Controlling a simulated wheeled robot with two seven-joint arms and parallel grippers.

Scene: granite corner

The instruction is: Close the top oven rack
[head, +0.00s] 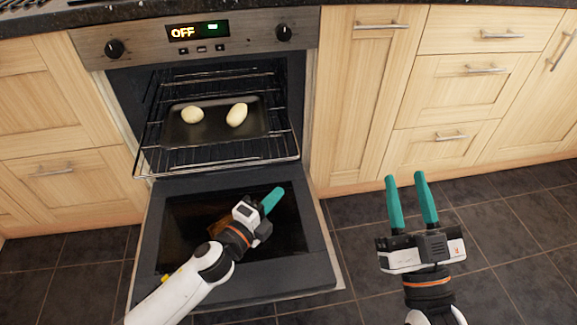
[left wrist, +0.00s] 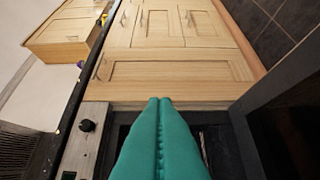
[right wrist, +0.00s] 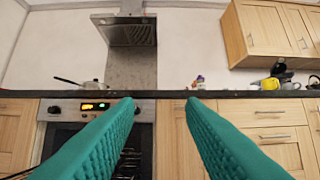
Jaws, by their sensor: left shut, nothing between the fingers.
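The oven (head: 200,50) has its door (head: 320,265) folded down in front. The top rack (head: 222,162) is pulled partly out over the open door. A dark tray (head: 180,132) with two pale, potato-like items (head: 192,115) (head: 237,115) sits on it. My left gripper (head: 272,200) is shut and empty, above the door and in front of and below the rack's front edge; its teal fingers are pressed together in the left wrist view (left wrist: 160,105). My right gripper (head: 408,178) is open and empty, right of the door over the floor; its fingers are apart in the right wrist view (right wrist: 160,105).
Wooden cabinets (head: 352,110) and drawers (head: 448,80) flank the oven. Dark floor tiles (head: 500,240) are clear at the right. The right wrist view shows a range hood (right wrist: 130,32), a pot (right wrist: 90,86) and a dark counter edge (right wrist: 225,94).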

